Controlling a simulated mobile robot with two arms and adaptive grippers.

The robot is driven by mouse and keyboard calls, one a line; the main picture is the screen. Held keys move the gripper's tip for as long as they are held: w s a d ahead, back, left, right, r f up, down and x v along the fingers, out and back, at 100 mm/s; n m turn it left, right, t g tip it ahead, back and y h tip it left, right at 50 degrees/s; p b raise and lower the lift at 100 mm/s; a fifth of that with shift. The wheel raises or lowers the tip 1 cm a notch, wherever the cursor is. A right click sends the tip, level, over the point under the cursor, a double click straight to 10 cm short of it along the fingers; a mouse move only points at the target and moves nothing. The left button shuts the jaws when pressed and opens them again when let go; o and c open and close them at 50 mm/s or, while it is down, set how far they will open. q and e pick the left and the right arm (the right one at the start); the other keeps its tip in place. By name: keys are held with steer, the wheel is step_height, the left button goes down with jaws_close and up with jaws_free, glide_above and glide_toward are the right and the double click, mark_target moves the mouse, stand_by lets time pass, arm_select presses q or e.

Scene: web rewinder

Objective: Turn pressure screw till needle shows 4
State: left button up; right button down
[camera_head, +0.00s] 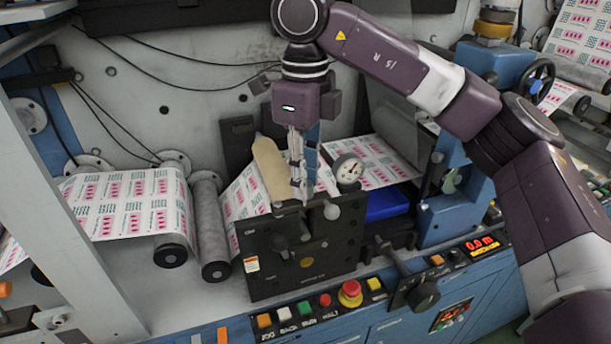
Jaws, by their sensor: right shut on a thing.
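My right gripper (303,201) points down at the top of a black regulator plate (263,241) in the middle of the view. It is shut on the pressure screw, whose head is mostly hidden between the fingers. The round pressure gauge (348,169) with a white dial sits just right of the fingers. Its needle is dark, but the number it points at is too small to read. My left gripper does not show.
Printed web (130,203) runs over rollers (208,225) on the left. A row of buttons with a red emergency stop (350,293) lies below the plate. A black lever (402,272) and a blue block (386,206) stand to the right.

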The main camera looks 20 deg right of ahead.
steer(key=shift+w+r, duration=0.1)
steer(key=shift+r, duration=0.1)
steer(key=c, duration=1.7)
jaws_free()
steer(key=shift+f, duration=0.1)
steer(key=shift+o, duration=0.2)
step_height(320, 180, up, 12)
steer(key=shift+f, duration=0.1)
